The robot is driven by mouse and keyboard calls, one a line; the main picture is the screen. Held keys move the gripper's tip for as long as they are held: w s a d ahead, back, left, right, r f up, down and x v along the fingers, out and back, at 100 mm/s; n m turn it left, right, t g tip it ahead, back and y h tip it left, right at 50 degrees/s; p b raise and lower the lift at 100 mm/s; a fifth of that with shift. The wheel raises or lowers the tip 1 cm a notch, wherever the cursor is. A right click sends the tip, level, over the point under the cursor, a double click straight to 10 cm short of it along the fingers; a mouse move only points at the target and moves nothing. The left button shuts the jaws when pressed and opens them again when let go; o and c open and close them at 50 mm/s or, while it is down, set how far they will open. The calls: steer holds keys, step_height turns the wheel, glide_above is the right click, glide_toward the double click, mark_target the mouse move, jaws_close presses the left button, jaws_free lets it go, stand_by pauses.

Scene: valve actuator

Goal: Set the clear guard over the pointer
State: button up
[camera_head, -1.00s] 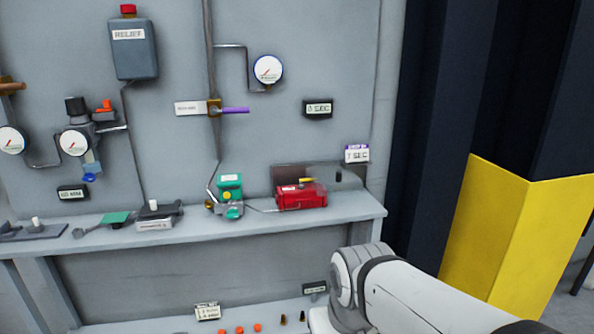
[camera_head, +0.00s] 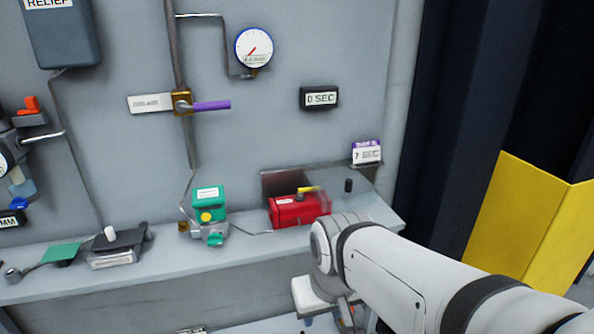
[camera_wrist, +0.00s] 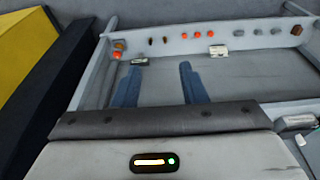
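A red actuator box (camera_head: 290,212) sits on the shelf in the head view, with a yellow pointer (camera_head: 308,189) on top. A faint see-through shape (camera_head: 323,199) shows at the box's right end; it may be the clear guard, but its outline is too faint to tell. A small black knob (camera_head: 348,185) stands just right of it. My gripper is below and in front of the shelf, partly hidden by my arm in the head view. In the wrist view its two blue fingers (camera_wrist: 160,70) are apart with nothing between them.
A green and grey unit (camera_head: 209,206) stands left of the red box. A purple-handled valve (camera_head: 205,105), a round gauge (camera_head: 254,48) and a black display (camera_head: 319,98) are on the wall.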

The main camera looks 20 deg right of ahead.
mark_target(351, 184)
steer(key=shift+s, duration=0.15)
steer(key=w+r+m+t+y, duration=0.1)
steer(key=w+m+t+y, duration=0.2)
steer(key=w+m+y, duration=1)
steer(key=w+d+r+m+t+h+p, duration=0.1)
steer(key=w+d+m+t+h, duration=0.4)
steer(key=w+d+m, duration=0.45)
steer(key=w+d+r+m+t+h, duration=0.1)
steer(key=w+d+m+t+h, duration=0.2)
steer(key=w+d+m+t, duration=0.6)
steer(key=w+g, duration=0.1)
steer(key=w+d+m+g+p, duration=0.1)
steer(key=w, duration=0.1)
steer(key=shift+w+d+f, duration=0.2)
steer(key=shift+w, duration=0.05)
